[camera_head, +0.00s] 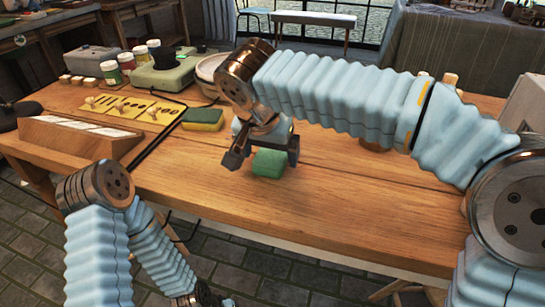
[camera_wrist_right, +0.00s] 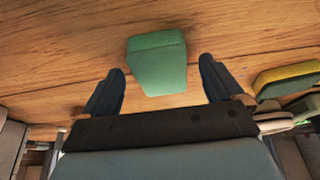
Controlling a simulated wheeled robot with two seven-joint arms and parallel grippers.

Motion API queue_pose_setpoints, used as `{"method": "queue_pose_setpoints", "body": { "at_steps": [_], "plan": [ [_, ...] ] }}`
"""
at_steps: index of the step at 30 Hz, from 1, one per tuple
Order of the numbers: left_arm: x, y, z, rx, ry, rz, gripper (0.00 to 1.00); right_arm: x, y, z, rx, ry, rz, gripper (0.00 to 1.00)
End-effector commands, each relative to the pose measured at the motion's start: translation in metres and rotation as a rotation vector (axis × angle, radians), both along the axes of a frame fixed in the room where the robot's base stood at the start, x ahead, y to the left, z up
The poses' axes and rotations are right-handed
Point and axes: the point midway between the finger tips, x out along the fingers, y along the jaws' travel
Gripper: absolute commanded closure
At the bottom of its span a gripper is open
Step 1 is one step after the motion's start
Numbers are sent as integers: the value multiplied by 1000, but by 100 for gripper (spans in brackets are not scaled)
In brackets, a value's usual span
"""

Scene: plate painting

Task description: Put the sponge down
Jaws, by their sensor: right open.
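A green sponge (camera_head: 269,163) rests on the wooden table (camera_head: 330,190) near the middle. In the right wrist view the sponge (camera_wrist_right: 157,62) lies between and just beyond my open fingers, with gaps on both sides. My right gripper (camera_head: 262,158) is low over the table at the sponge, open and not clamped on it; it also shows in the right wrist view (camera_wrist_right: 160,85). My left arm is folded at the lower left of the head view, and its fingers cannot be made out.
A second sponge, yellow and green (camera_head: 203,119), lies left of my right gripper. Yellow stencil plates (camera_head: 130,108), a slanted wooden rack (camera_head: 75,138), paint jars (camera_head: 111,73) and a white bowl (camera_head: 209,68) stand further left and back. The table's front right is clear.

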Motion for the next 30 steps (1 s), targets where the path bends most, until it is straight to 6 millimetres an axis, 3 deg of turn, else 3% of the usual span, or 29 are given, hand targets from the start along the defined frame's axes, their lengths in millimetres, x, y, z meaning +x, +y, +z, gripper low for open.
{"method": "queue_pose_setpoints", "body": {
  "at_steps": [3,10,21,30],
  "plan": [
    [0,0,-1,0,0,0,100,4,-2,-11,0,-1,0,6],
    [0,0,-1,0,0,0,100,5,-2,-13,1,-2,1,6],
    [0,0,-1,0,0,0,100,5,-2,-13,1,-2,1,61],
    [0,0,-1,0,0,0,100,5,-2,-13,1,-2,1,67]
  ]
}}
